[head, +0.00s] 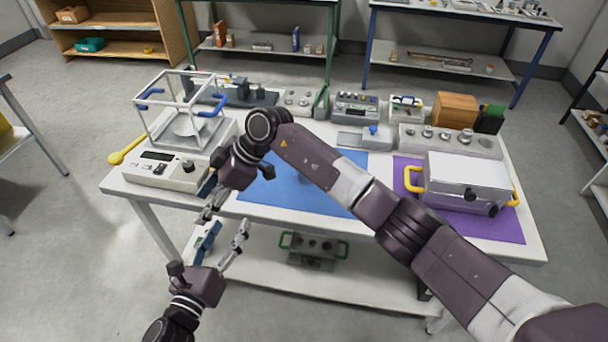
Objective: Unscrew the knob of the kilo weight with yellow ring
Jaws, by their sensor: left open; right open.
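I cannot make out a kilo weight with a yellow ring in the head view. My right arm crosses the table and hides much of the blue mat (262,205). Silver knobbed weights stand in a grey block (484,148) at the table's right, too small to show a yellow ring. My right gripper (208,207) is open and points down at the front left of the table, just right of the scale. My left gripper (226,234) is open and points up, in front of the table edge and close below the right gripper. Nothing shows between either pair of fingers.
A balance (172,170) with a glass box and blue handles stands at the left. A silver case (470,175) with yellow handles sits on the purple mat (408,212). Several instruments and a wooden box (455,108) line the back. A lower shelf (375,285) lies underneath.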

